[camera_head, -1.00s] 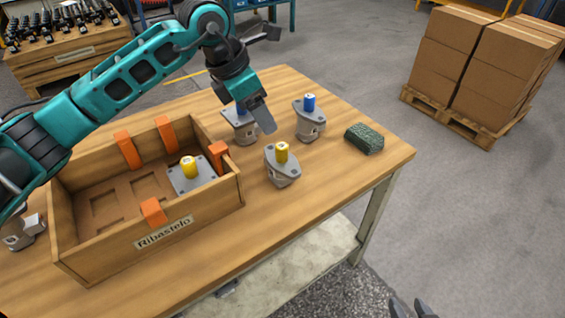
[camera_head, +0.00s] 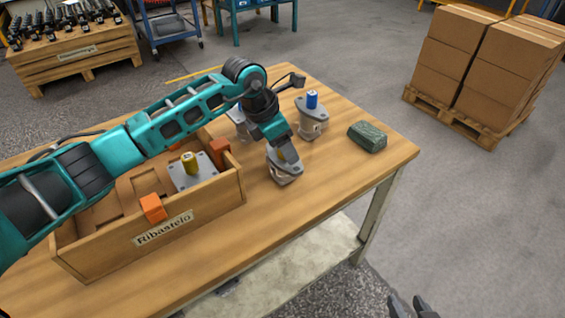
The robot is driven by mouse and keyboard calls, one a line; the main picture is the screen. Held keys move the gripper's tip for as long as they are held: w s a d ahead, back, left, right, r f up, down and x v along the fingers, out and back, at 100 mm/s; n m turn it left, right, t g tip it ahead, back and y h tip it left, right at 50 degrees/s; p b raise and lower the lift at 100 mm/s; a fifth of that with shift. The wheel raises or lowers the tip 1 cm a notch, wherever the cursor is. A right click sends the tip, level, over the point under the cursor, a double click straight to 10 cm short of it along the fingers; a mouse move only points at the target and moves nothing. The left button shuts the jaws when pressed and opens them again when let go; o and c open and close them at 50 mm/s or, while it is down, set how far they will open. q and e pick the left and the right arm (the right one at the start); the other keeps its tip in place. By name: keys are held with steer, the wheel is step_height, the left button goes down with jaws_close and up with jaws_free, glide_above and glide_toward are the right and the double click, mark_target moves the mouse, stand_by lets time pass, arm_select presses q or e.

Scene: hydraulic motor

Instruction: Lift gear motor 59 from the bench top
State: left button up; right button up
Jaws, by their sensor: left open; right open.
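Several grey gear motors are on the bench top (camera_head: 330,180); I cannot read a number 59 on any. My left gripper (camera_head: 288,160) is open and points down over the gear motor (camera_head: 285,176) near the bench middle, hiding its yellow shaft. I cannot tell whether the fingers touch it. A blue-shafted gear motor (camera_head: 311,120) stands upright behind it to the right. Another motor (camera_head: 236,116) is mostly hidden behind my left arm. A yellow-shafted motor (camera_head: 190,168) sits in the wooden box. My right gripper (camera_head: 410,306) is open and empty at the bottom edge, off the bench.
The wooden box (camera_head: 185,232), labelled Ribastelo, has orange blocks (camera_head: 153,208) and fills the bench's left side. A dark green block (camera_head: 367,136) lies near the right corner. The bench's front right is clear. Cartons (camera_head: 485,75) on a pallet stand on the floor behind.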

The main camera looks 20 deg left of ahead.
arm_select(q)
steer(key=shift+c, duration=0.2)
jaws_close()
stand_by(0.3)
stand_by(0.8)
steer(key=shift+w+r, duration=0.1)
steer(key=shift+r, duration=0.05)
